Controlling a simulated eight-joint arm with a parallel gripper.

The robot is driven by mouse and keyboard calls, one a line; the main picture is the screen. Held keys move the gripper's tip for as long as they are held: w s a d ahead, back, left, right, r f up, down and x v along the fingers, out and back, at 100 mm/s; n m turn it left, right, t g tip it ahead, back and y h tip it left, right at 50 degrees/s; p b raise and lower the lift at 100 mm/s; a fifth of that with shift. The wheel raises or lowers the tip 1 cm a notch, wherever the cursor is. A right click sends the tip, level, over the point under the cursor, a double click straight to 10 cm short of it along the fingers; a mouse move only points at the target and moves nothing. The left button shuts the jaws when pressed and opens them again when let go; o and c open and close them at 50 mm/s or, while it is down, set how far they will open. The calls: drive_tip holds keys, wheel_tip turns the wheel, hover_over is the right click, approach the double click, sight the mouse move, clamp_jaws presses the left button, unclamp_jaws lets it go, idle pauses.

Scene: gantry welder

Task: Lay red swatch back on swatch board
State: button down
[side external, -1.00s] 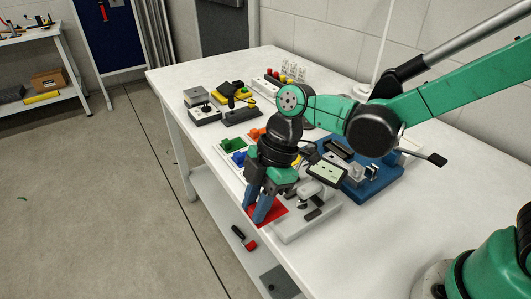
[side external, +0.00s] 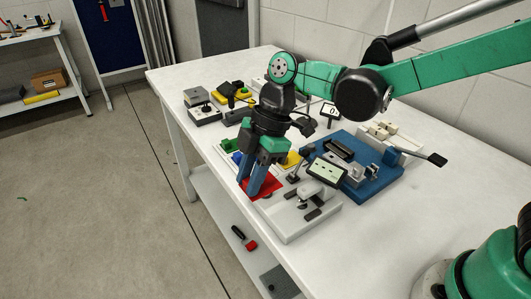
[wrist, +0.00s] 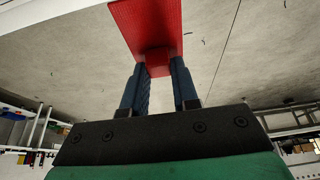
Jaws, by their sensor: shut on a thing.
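My gripper (side external: 250,192) is shut on the red swatch (side external: 265,186) and holds it near the table's front edge, left of a grey device with a small screen. In the wrist view, the red swatch (wrist: 146,22) is a flat rectangle. Its small block sits between the blue fingertips (wrist: 158,68). In the side view, a green piece (side external: 230,145) and a blue piece (side external: 237,157) lie just behind my gripper, and a yellow piece (side external: 291,158) shows to its right. My gripper hides much of this area. I cannot tell for certain which surface is the swatch board.
The grey device with the screen (side external: 306,217) stands close right of the swatch. A blue fixture (side external: 372,183) is further right. A grey joystick box (side external: 204,115) and a yellow-and-black item (side external: 228,90) stand at the back left. The table's right front is clear.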

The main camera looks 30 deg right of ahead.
drive_tip(key=w+d+f, duration=0.2)
drive_tip(key=w+d, duration=0.4)
drive_tip(key=w, duration=0.4)
drive_tip(key=shift+w+d+f, duration=0.1)
drive_tip(key=shift+d+f, duration=0.05)
drive_tip(key=shift+f, duration=1)
drive_tip(key=shift+w+d+f, duration=0.1)
drive_tip(key=shift+f, duration=1)
drive_tip(key=shift+f, duration=1.2)
drive_tip(key=c, duration=0.6)
unclamp_jaws()
drive_tip(key=shift+r, duration=0.1)
drive_tip(key=v, duration=0.5)
drive_tip(key=shift+d+r, duration=0.1)
drive_tip(key=shift+r, duration=0.1)
